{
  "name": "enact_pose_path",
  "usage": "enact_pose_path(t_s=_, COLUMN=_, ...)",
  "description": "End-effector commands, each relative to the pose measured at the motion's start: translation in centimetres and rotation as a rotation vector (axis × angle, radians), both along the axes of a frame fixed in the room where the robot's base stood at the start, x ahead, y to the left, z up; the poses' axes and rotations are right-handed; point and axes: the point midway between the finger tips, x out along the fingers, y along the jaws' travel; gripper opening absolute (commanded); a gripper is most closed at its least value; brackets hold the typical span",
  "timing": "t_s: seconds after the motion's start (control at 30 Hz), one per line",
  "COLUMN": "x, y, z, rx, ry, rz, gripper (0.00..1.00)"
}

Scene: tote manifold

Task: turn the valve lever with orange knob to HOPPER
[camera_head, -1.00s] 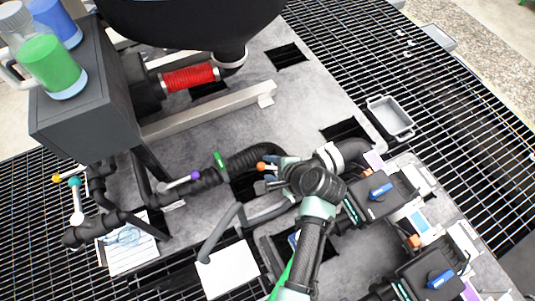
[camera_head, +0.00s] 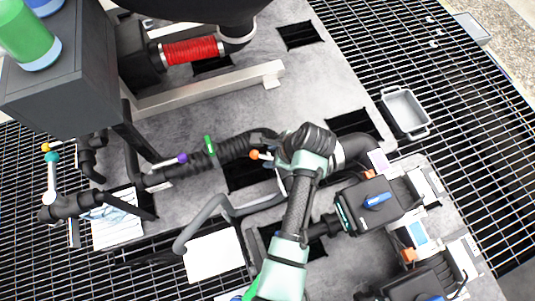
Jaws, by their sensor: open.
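The orange knob (camera_head: 254,154) of the valve lever shows at the middle of the head view, at the left side of my gripper (camera_head: 266,151). The lever's short pale bar runs right from the knob and goes out of sight under my wrist. My gripper is open, at or very near the knob; whether it touches the lever I cannot tell. My wrist hides the valve body. The HOPPER marking cannot be made out. A black ribbed hose (camera_head: 233,149) with a green tag (camera_head: 209,145) runs left from there.
Other levers have a purple knob (camera_head: 182,158), a teal knob (camera_head: 52,157) and a yellow knob (camera_head: 46,147). A dark box (camera_head: 72,75) with bottles stands upper left. Black units with blue handles (camera_head: 378,200) sit lower right. A grey tray (camera_head: 405,111) lies on the grating.

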Motion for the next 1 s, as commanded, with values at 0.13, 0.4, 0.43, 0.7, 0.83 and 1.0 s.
enact_pose_path(t_s=0.13, x=0.6, y=0.7, z=-2.0, rx=0.000, ry=0.001, rz=0.001, gripper=0.48)
enact_pose_path(t_s=0.4, x=1.0, y=1.1, z=-3.1, rx=0.000, ry=0.000, rz=0.001, gripper=0.48)
enact_pose_path(t_s=0.43, x=1.0, y=1.1, z=-3.1, rx=0.000, ry=0.000, rz=0.001, gripper=0.48)
enact_pose_path(t_s=0.7, x=1.0, y=1.1, z=-3.0, rx=0.000, ry=0.000, rz=0.001, gripper=0.32)
enact_pose_path(t_s=0.83, x=1.0, y=1.1, z=-3.0, rx=0.000, ry=0.000, rz=0.001, gripper=0.09)
enact_pose_path(t_s=1.0, x=1.0, y=1.1, z=-3.0, rx=0.000, ry=0.000, rz=0.001, gripper=0.00)
